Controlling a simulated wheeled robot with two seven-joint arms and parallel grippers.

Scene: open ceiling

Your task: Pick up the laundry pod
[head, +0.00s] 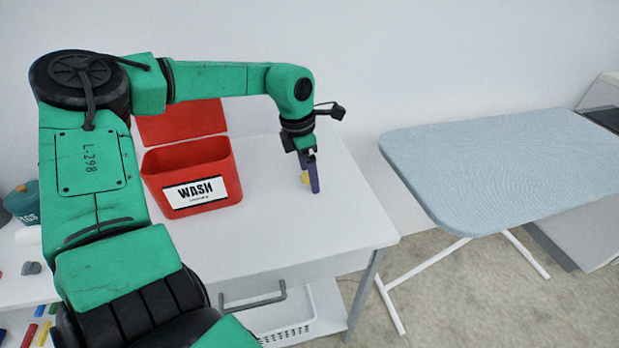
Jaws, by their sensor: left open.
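A small yellow thing, which looks like the laundry pod (305,179), is on the white table (290,225) right of the red box. My left gripper (309,178) points down at it with purple fingers. The fingers are open, and one finger partly hides the pod. I cannot tell whether the fingers touch it. My right gripper is not in view.
A red box labelled WASH (190,172) with its lid up stands left of the pod. An ironing board (500,165) stands to the right. A white basket (285,320) sits below the table. Small coloured items lie at lower left.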

